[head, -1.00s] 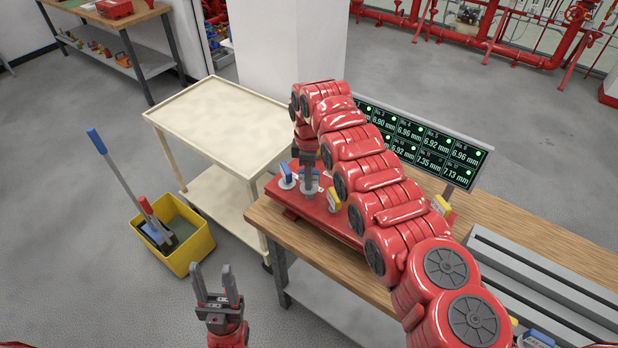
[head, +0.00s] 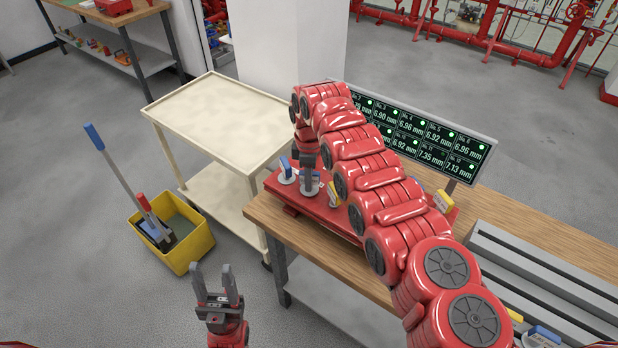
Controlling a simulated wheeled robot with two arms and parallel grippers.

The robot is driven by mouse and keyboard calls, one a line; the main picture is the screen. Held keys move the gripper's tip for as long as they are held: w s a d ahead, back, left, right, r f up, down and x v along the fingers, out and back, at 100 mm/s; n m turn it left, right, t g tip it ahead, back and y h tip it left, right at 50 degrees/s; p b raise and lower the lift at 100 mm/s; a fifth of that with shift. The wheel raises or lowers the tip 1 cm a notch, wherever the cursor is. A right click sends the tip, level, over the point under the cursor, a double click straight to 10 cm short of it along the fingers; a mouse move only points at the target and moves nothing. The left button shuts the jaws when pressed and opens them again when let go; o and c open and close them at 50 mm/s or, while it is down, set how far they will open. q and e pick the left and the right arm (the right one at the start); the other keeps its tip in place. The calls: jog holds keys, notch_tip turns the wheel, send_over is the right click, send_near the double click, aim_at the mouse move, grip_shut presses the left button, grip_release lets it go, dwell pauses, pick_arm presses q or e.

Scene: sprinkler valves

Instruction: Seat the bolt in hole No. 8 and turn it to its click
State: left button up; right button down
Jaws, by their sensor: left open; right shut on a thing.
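My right gripper (head: 309,180) points down over the left end of a red plate (head: 293,207) on the wooden bench. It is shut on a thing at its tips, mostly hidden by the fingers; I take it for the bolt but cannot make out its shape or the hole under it. A blue-tagged bolt (head: 286,170) stands in the plate just left of the gripper, and a yellow-tagged one (head: 334,195) just right. My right arm hides much of the plate, and hole numbers cannot be read. My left gripper (head: 217,287) is open and empty, above the floor left of the bench.
A display board (head: 440,146) with millimetre readings and green lights stands behind the plate. A grey slotted rack (head: 540,275) lies on the bench at right. A cream cart (head: 215,120) and a yellow bucket (head: 190,253) with tools stand at left.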

jog(key=shift+f, duration=0.4)
jog(key=shift+m, duration=1.1)
jog(key=m+b, duration=0.1)
jog(key=m, duration=0.2)
jog(key=shift+f, duration=0.1)
jog(key=shift+m, duration=0.9)
